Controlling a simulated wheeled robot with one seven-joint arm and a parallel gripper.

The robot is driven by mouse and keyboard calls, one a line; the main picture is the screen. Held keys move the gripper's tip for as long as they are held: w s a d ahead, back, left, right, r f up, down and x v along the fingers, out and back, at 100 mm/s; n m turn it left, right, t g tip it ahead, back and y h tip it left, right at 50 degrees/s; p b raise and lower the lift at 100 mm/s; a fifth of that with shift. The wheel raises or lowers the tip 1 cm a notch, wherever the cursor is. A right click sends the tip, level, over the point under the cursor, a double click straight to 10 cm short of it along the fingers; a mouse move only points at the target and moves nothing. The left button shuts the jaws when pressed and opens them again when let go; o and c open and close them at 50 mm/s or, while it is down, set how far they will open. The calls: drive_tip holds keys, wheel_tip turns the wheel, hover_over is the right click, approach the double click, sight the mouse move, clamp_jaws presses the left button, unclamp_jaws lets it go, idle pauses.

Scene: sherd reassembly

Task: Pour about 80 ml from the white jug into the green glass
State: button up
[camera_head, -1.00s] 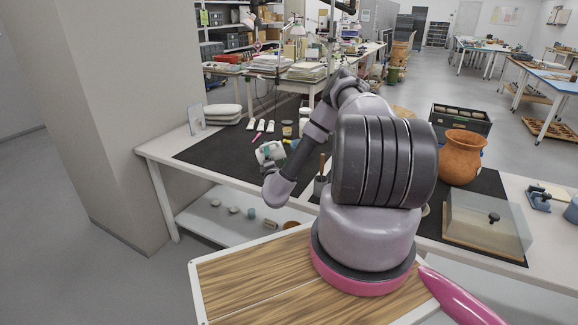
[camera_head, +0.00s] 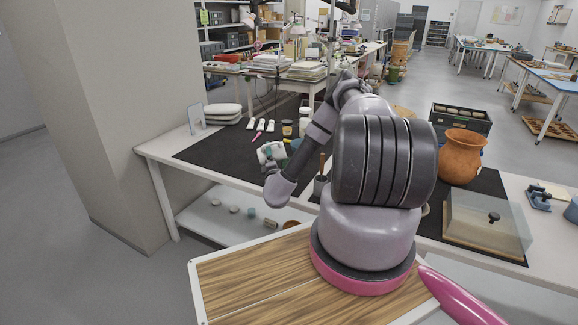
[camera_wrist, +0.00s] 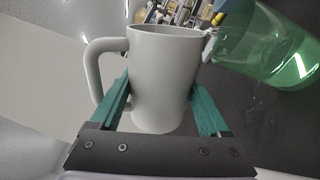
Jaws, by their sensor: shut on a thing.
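In the wrist view the white jug (camera_wrist: 162,85) stands between the two green fingers of my gripper (camera_wrist: 160,88), which is shut on its body. Its handle is on the left and its open rim at the top. The green glass (camera_wrist: 275,50) is see-through and lies to the upper right, close to the jug's rim. The jug and glass lean at different angles in this view. A small pale patch shows between them; I cannot tell if it is liquid. The levels inside both are not clear. In the head view the jug and gripper (camera_head: 271,153) are small and partly hidden by my arm.
The dark mat (camera_head: 210,150) covers much of the white table. Several small white items and a pink one lie behind the gripper. A dark cup with a wooden handle (camera_head: 320,184) stands by my arm. An orange pot (camera_head: 461,157) and clear-covered box (camera_head: 486,222) are right.

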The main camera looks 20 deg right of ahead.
drive_tip(key=n, duration=0.1)
drive_tip(key=f+n, duration=0.1)
drive_tip(key=n, duration=0.1)
drive_tip(key=n+y, duration=0.1)
drive_tip(key=shift+w+a+f+n, duration=0.15)
drive_tip(key=shift+a+f+n, duration=0.15)
drive_tip(key=shift+a, duration=0.05)
drive_tip(key=shift+d, duration=0.1)
drive_tip(key=shift+r+n, duration=1)
drive_tip(key=shift+n, duration=0.1)
idle(0.5)
